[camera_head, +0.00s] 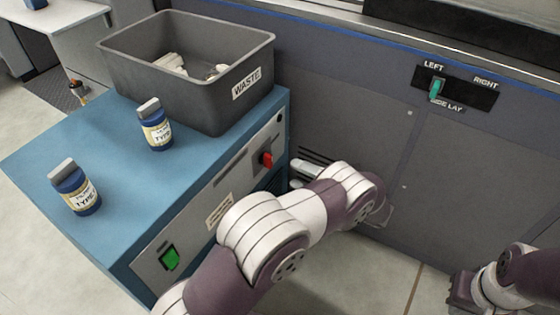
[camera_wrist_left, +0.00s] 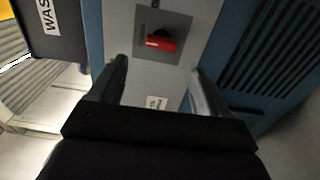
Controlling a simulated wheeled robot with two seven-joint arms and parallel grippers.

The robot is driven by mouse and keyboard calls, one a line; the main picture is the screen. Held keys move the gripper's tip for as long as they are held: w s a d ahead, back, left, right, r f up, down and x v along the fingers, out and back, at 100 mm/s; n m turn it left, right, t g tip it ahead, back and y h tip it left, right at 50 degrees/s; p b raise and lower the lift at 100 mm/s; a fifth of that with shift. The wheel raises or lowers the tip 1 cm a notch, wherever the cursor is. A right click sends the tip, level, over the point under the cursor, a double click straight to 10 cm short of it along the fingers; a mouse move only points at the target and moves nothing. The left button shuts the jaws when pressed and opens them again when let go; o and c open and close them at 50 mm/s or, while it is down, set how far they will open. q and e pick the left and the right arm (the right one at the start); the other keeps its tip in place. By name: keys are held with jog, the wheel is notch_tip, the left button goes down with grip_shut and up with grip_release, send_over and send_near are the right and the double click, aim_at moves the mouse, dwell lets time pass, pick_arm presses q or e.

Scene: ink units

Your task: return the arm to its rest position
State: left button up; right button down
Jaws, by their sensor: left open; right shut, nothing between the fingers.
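My left arm reaches in from the bottom of the head view, past the front of the blue cabinet (camera_head: 120,205). Its fingers are hard to make out there. In the left wrist view my left gripper (camera_wrist_left: 160,72) is open, with nothing between its fingers. It faces the cabinet's grey panel, and the red knob (camera_wrist_left: 161,43) lies beyond the fingertips, apart from them. The red knob (camera_head: 266,159) also shows in the head view. My right gripper (camera_head: 462,290) is partly in view at the lower right, away from the cabinet; its fingers are not clear.
A grey waste bin (camera_head: 190,95) and two blue bottles (camera_head: 156,128) (camera_head: 79,192) stand on the cabinet. A green switch (camera_head: 170,258) is on the cabinet's front. A side lay switch (camera_head: 436,90) is on the grey machine behind. Floor shows between my arms.

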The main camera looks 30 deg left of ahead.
pick_arm(q)
jog(key=shift+s+d, duration=0.15)
jog(key=shift+d, duration=1.75)
